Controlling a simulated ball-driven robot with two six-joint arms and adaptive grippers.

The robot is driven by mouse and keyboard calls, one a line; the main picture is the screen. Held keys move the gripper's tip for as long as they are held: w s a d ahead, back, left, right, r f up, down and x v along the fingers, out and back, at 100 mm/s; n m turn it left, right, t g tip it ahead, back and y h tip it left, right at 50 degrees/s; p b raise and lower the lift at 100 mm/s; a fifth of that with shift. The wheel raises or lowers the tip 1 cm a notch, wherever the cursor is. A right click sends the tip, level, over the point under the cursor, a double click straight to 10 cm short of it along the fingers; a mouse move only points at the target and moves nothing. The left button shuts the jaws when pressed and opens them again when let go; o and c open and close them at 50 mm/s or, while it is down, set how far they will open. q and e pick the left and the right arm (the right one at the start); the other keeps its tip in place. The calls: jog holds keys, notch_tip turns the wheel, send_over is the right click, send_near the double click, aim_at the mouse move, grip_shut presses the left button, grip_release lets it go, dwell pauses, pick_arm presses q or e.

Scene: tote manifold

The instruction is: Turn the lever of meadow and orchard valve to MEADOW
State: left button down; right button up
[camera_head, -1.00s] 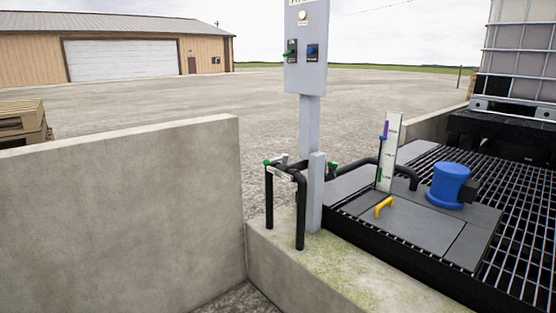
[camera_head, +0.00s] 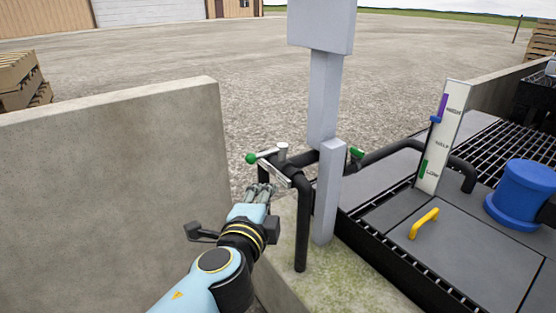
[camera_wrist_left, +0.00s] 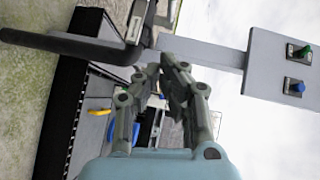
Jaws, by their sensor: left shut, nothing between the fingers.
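The valve sits on top of the black pipes (camera_head: 303,225) beside the grey post, with a label plate on its front that is too small to read. Its lever ends in a green knob (camera_head: 251,158) and points left in the head view. My left gripper (camera_head: 262,190) is shut and empty, just below and in front of the valve and lever, apart from the knob as far as I can tell. In the left wrist view the closed fingers (camera_wrist_left: 172,72) point toward the valve body (camera_wrist_left: 138,22); the knob is not visible there. My right gripper is not in view.
A grey post (camera_head: 328,190) stands right behind the valve. A second green handle (camera_head: 356,152) lies to its right. A concrete wall (camera_head: 110,200) is at left. A marked gauge board (camera_head: 441,140), yellow handle (camera_head: 424,222) and blue drum (camera_head: 520,195) stand at right.

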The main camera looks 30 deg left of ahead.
pick_arm(q)
jog(key=r, duration=0.1)
send_near(267, 153)
jog(key=w+d+f, duration=0.1)
jog(key=w+d, duration=0.1)
jog(key=w, duration=0.3)
jog(key=shift+w+a+f, duration=0.15)
jog(key=shift+a+f, duration=0.1)
jog(key=shift+a, duration=0.5)
jog(key=shift+w+a+f, duration=0.2)
jog(key=shift+a, duration=0.55)
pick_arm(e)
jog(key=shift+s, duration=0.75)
